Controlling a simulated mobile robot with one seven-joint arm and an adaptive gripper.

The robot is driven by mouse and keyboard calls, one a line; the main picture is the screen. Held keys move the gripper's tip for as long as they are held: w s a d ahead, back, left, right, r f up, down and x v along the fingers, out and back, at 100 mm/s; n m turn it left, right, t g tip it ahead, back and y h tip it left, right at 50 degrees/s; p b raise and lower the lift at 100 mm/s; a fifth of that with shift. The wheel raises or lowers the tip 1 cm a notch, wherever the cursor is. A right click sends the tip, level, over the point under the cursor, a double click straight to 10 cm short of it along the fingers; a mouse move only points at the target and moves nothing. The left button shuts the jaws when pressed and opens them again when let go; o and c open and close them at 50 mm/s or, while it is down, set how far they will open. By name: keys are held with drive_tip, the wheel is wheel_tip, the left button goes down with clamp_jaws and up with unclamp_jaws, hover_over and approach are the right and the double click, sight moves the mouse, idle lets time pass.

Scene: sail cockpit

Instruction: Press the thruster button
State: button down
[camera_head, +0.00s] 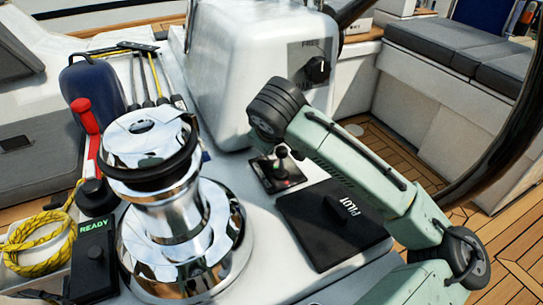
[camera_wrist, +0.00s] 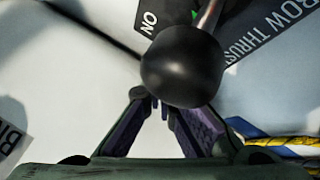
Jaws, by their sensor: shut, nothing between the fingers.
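The thruster panel (camera_head: 268,182) is a small dark plate on the white console, with a black ball-topped lever (camera_head: 281,152) standing on it. In the wrist view, the black ball knob (camera_wrist: 182,65) on its metal stem looms close. Behind it is the dark panel (camera_wrist: 262,38), with part of the words "BOW THRUST", an "ON" mark and a bit of green. A thruster button cannot be made out clearly. My gripper (camera_wrist: 155,105) is shut and empty, its fingertips beside the knob's lower edge in the picture; I cannot tell if they touch. My arm hides the gripper in the head view.
A chrome winch (camera_head: 170,225) stands left of the panel. A black "PILOT" cover (camera_head: 325,230) lies to its right, under my arm. A white housing with a dial (camera_head: 317,69) rises behind. A blue-yellow rope (camera_wrist: 285,137) shows in the wrist view.

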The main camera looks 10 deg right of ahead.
sight(268, 158)
drive_tip(key=shift+f, duration=0.25)
idle(0.6)
drive_tip(key=shift+r+p, duration=0.45)
drive_tip(key=shift+r, duration=0.3)
wheel_tip(268, 158, up, 6)
drive_tip(key=p, duration=0.5)
drive_tip(key=shift+a, duration=0.1)
idle(1.0)
